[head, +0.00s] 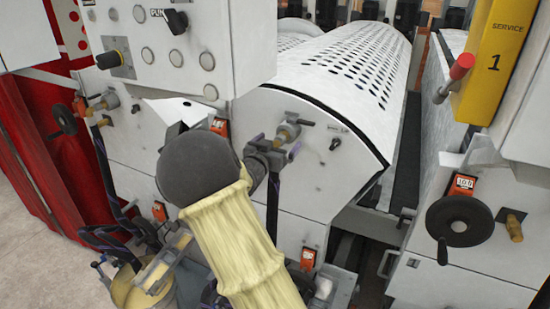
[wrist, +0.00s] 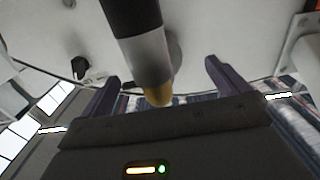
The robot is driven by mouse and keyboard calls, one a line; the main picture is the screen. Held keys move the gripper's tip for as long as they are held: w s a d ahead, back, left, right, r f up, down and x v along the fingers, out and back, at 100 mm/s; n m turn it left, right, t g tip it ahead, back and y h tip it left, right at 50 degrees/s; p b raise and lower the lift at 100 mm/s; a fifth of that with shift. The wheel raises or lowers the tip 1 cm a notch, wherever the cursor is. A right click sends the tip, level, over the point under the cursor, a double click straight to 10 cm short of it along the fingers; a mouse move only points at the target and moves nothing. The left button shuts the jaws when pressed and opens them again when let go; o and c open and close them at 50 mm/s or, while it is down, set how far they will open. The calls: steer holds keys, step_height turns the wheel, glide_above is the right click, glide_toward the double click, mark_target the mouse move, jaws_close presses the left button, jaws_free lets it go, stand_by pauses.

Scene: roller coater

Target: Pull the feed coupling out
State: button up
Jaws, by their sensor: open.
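The feed coupling (head: 288,131), a brass and grey fitting, sticks out of the white end panel of the middle roller unit. In the wrist view the coupling (wrist: 150,55) is a dark cylinder with a grey collar and a brass end, coming down from the top. My gripper (head: 277,154) is right at the coupling in the head view, partly hidden by my arm. In the wrist view my gripper (wrist: 162,72) is open, with one dark finger on each side of the coupling. Gaps show between the coupling and both fingers, and nothing is gripped.
A control panel (head: 165,45) with knobs overhangs at upper left. The perforated roller cover (head: 345,60) is behind the coupling. A black handwheel (head: 460,221) and a yellow service post (head: 492,70) stand at right. A bucket (head: 145,290) and hoses are low at left.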

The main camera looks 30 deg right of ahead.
stand_by(0.5)
jaws_close()
steer(key=shift+a, duration=0.15)
steer(key=shift+a, duration=0.1)
steer(key=shift+s+a, duration=0.45)
steer(key=shift+s+a, duration=0.1)
steer(key=shift+p+v, duration=0.45)
steer(key=shift+v, duration=1.45)
